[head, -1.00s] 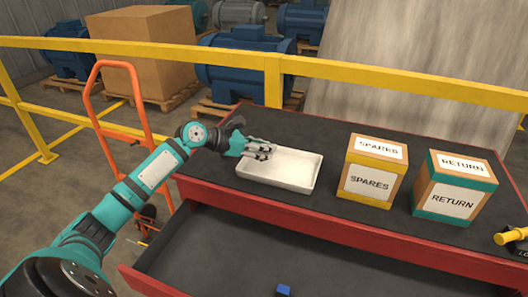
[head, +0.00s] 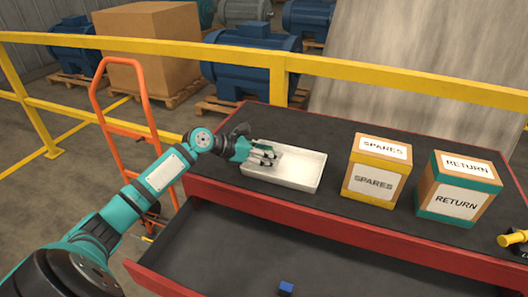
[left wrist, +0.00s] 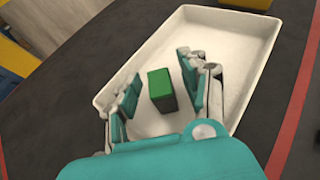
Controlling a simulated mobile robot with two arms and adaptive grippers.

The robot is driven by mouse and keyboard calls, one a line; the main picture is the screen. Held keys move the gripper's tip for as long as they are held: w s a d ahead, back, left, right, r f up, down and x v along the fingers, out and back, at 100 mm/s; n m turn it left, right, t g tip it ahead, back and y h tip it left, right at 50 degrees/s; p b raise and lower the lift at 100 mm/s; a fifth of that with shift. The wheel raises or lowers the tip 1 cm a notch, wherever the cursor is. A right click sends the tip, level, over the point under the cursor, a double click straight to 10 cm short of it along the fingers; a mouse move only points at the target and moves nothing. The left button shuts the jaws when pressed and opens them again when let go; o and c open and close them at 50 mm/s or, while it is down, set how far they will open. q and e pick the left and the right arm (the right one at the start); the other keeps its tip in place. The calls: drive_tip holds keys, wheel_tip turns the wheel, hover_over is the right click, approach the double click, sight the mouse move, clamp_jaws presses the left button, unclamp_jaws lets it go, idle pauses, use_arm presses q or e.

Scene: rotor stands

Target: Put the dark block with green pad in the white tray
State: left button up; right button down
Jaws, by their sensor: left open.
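The white tray (head: 302,181) lies on the dark worktop, and it also shows in the left wrist view (left wrist: 245,25). My left gripper (head: 264,156) is over the tray's left part, pointing down into it. In the left wrist view its two fingers (left wrist: 160,92) are apart. The block with the green pad (left wrist: 159,76) sits between them inside the tray, its green face towards the camera, with a gap to each finger. In the head view the fingers largely hide the block. My right gripper is not in view.
A yellow-trimmed SPARES box (head: 375,170) and a green-trimmed RETURN box (head: 457,190) stand right of the tray. Below, an open drawer (head: 215,245) holds a small blue-topped block (head: 286,287). A yellow rail (head: 400,78) runs behind the worktop.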

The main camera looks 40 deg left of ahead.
use_arm(q)
drive_tip(key=b+v, duration=0.2)
drive_tip(key=v, duration=0.9)
drive_tip(key=shift+f, duration=0.1)
drive_tip(key=shift+s+a+r, duration=0.2)
drive_tip(key=shift+s+r, duration=0.15)
drive_tip(key=shift+s, duration=0.05)
